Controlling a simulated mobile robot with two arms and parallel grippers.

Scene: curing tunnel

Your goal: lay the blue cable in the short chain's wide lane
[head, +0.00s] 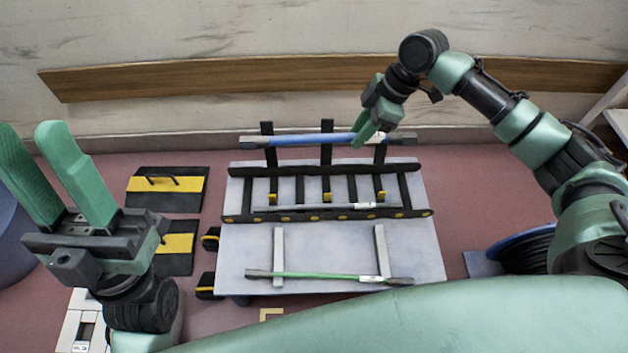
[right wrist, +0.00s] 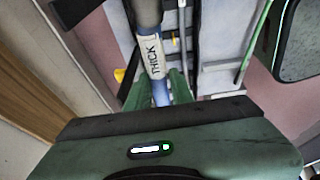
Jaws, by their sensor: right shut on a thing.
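The blue cable (head: 310,139) lies level at the back, across several black posts (head: 327,153). A white label reading "THICK" (right wrist: 152,55) is on it in the right wrist view. My right gripper (head: 364,136) is shut on the blue cable, right of its middle. The black ladder-like chain (head: 235,191) lies on the grey table in front, with crossbars and yellow clips inside. A thin grey cable (head: 320,207) with a white label lies along its front side. My left gripper (head: 28,130) is open and empty at the far left.
A green cable (head: 320,276) rests on two pale holders at the front of the table (head: 335,243). Black-and-yellow plates (head: 167,200) lie on the floor to the left. A cable reel (head: 530,250) stands right of the table. A wooden rail (head: 220,74) runs along the wall behind.

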